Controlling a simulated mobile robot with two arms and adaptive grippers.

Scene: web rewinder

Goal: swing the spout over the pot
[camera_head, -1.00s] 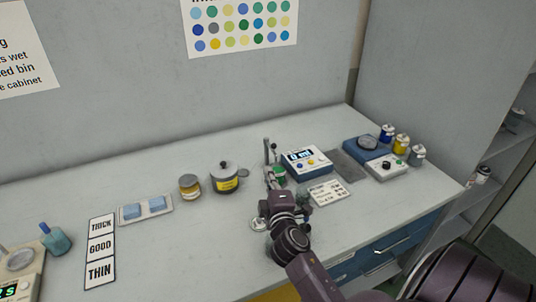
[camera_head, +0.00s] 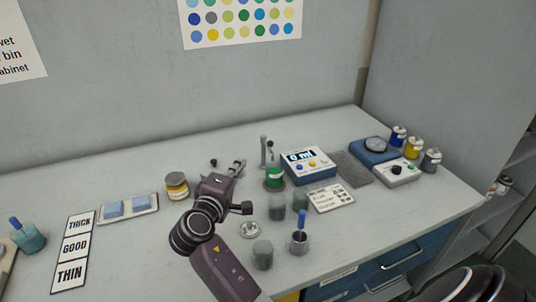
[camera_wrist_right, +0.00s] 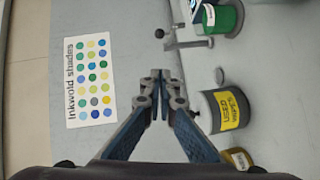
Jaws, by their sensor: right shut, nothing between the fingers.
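The spout stand (camera_head: 263,152) is a thin grey post with a short arm and a dark knob at its top. It also shows in the right wrist view (camera_wrist_right: 195,44). A green pot (camera_head: 274,180) stands close in front of it. A grey pot with a yellow label (camera_wrist_right: 228,110) is left of the stand; in the head view my right gripper hides most of it. My right gripper (camera_head: 238,165) is shut and empty, left of the post and apart from it. Whether the spout's end is over a pot is unclear. My left gripper is not in view.
A blue device reading 0 ml (camera_head: 307,164) is right of the stand. Several grey cups, one holding a blue-handled tool (camera_head: 300,237), stand in front.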

